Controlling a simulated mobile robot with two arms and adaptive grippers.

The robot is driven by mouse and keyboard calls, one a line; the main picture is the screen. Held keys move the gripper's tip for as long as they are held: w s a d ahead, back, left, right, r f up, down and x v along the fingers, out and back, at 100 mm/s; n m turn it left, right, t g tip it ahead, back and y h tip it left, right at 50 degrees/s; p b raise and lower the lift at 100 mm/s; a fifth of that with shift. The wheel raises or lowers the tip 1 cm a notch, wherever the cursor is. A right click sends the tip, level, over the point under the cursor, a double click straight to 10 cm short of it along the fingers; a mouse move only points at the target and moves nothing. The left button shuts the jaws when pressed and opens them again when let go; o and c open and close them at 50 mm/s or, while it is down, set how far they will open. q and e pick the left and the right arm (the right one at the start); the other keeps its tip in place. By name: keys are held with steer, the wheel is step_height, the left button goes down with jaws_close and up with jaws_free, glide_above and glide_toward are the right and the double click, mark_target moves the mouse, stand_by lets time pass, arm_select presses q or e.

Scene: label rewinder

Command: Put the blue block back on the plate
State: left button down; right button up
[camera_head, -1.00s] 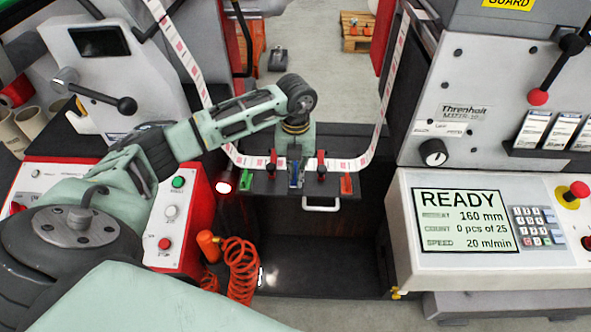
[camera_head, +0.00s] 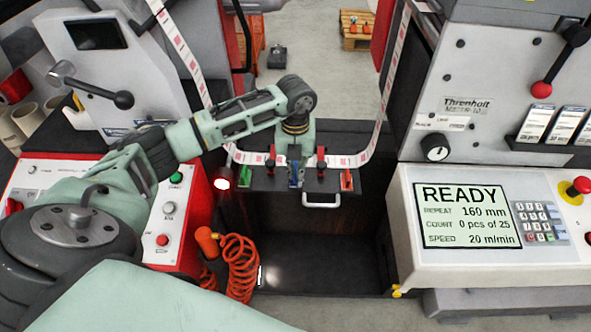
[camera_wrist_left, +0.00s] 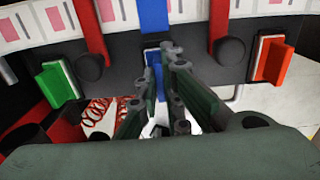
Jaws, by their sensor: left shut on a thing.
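The dark plate (camera_head: 265,184) spans the gap between the machine halves, with the printed label web across it. My left gripper (camera_head: 295,176) reaches down at the middle of its front edge. The blue block (camera_head: 295,183) shows small at the fingertips. In the left wrist view the fingers (camera_wrist_left: 170,75) are closed around the blue block (camera_wrist_left: 153,57), which is mostly hidden; it appears at a pale-edged spot on the plate's front face. I cannot tell whether it is fully seated. A blue strip (camera_wrist_left: 154,17) shows above it. My right gripper is not in view.
A green block (camera_wrist_left: 60,84) and a red block (camera_wrist_left: 270,58) sit on the plate's front to either side. Two red clamps (camera_wrist_left: 91,32) (camera_wrist_left: 225,25) with dark knobs flank the fingers. An orange coiled hose (camera_head: 238,268) hangs below left.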

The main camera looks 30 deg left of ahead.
arm_select(q)
steer(key=shift+f, duration=0.2)
steer(key=c, duration=1.8)
jaws_free()
steer(key=shift+c, duration=0.2)
